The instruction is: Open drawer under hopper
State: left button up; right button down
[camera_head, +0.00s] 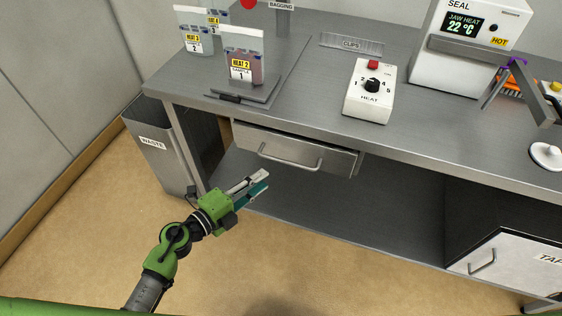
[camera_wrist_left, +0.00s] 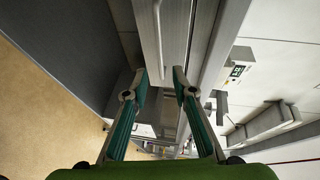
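The drawer (camera_head: 258,136) hangs under the front edge of the metal bench. Its front looks shut or nearly shut, and a bar handle (camera_head: 290,165) runs across it. My left gripper (camera_head: 266,180) is in front of and below the drawer, apart from the handle. In the left wrist view the handle (camera_wrist_left: 158,38) lies beyond the gap between the spread fingers of my left gripper (camera_wrist_left: 160,72), with nothing held. No hopper can be clearly made out; only the lower part of a stand labelled BAGGING (camera_head: 283,14) shows. My right gripper is not in view.
A WASTE bin (camera_head: 153,150) stands left of the bench. The bench top (camera_head: 300,90) carries labelled pouches (camera_head: 242,55), a HEAT control box (camera_head: 370,92) and a SEAL machine (camera_head: 465,50). A handled white panel (camera_head: 515,262) is at lower right. The floor before the drawer is clear.

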aim_at(287, 162)
pick_arm(q)
jog(key=b+x, duration=0.1)
jog(key=x, duration=1.1)
grip_shut()
